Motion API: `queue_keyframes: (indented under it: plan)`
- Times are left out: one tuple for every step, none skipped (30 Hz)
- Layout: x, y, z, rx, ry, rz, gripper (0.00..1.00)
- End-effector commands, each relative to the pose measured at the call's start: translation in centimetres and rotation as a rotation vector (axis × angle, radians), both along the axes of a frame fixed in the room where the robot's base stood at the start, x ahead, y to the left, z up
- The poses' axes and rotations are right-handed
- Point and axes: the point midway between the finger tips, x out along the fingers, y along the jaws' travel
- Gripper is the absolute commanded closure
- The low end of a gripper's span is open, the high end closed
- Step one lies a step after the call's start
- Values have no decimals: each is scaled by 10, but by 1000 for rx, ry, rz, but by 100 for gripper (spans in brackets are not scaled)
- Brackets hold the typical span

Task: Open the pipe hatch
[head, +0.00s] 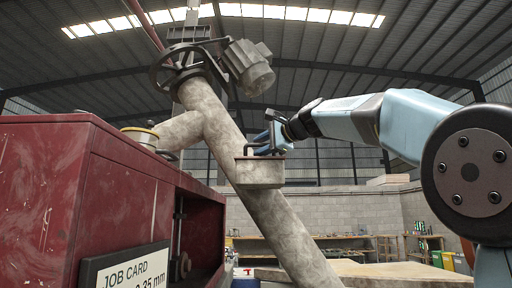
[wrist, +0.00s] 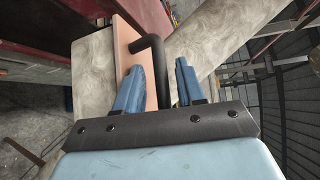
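The large mottled grey-beige pipe (head: 225,135) runs diagonally through the head view. A short stub with a flat lid, the hatch (head: 259,172), sticks out of its side and looks shut. A dark handle (head: 262,149) stands on the lid, partly hidden by my gripper (head: 268,139). In the wrist view the lid shows as a salmon-coloured plate (wrist: 125,58) with the bent black handle (wrist: 152,47) on it. My gripper (wrist: 160,82) has its two blue fingers apart, one each side of the handle's bar. I cannot tell whether either finger touches it.
A dark handwheel (head: 180,68) and a motor-like housing (head: 249,68) sit on the pipe's upper end. A red cabinet (head: 85,190) with a job card (head: 125,270) fills the left. Another capped stub (head: 141,137) is behind it. Workbenches stand far back.

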Motion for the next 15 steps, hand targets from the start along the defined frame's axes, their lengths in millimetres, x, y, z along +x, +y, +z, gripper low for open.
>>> queue_keyframes:
  plan:
    - [2, 2, 0, 0, 0, 1, 61]
    - [2, 3, 0, -1, -1, 1, 61]
    - [3, 4, 0, -1, -1, 1, 61]
    - [3, 4, 0, 0, -1, 1, 61]
    - [3, 4, 0, 0, -1, 1, 61]
    - [4, 5, 0, 0, -1, 1, 61]
    - [4, 5, 0, 0, -1, 1, 61]
    - [4, 5, 0, 0, -1, 1, 61]
    - [4, 5, 0, 0, -1, 1, 61]
    - [4, 5, 0, 0, -1, 1, 61]
    - [4, 5, 0, -1, -1, 1, 61]
    - [3, 5, -1, -1, -1, 1, 63]
    - [3, 5, -1, -1, -1, 1, 66]
    - [3, 5, -1, -1, -1, 1, 69]
    - [4, 5, -1, -1, -1, 1, 73]
